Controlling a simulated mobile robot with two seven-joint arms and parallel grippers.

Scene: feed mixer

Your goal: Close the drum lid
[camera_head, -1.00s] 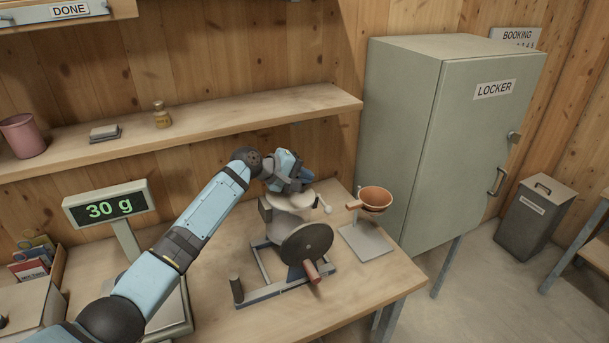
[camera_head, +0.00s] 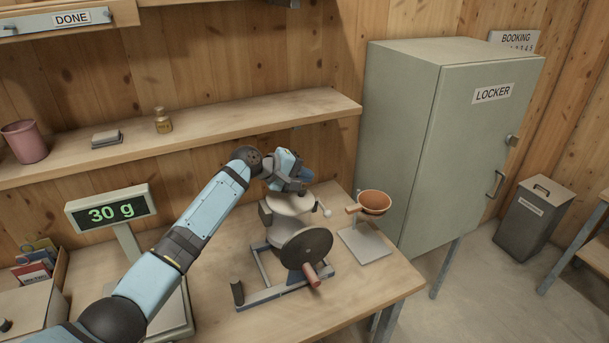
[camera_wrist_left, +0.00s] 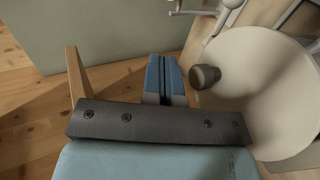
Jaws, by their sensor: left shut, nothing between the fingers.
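The feed mixer's pale drum (camera_head: 289,226) stands on a metal frame on the bench. Its pale round lid (camera_head: 293,203) lies across the drum top; whether it sits fully flush I cannot tell. In the left wrist view the lid (camera_wrist_left: 262,90) shows as a broad disc with a dark knob (camera_wrist_left: 205,76) near its left edge. My left gripper (camera_head: 303,187) is just over the lid, partly hiding it. Its fingers (camera_wrist_left: 166,80) are shut and empty, beside the knob; contact is unclear. My right gripper is not in view.
A crank wheel (camera_head: 306,247) with a handle faces the front of the mixer. An orange bowl (camera_head: 375,201) on a stand is to the right. A scale display (camera_head: 111,208) is at left, a shelf (camera_head: 230,118) behind, and a grey locker (camera_head: 425,150) beyond the bench.

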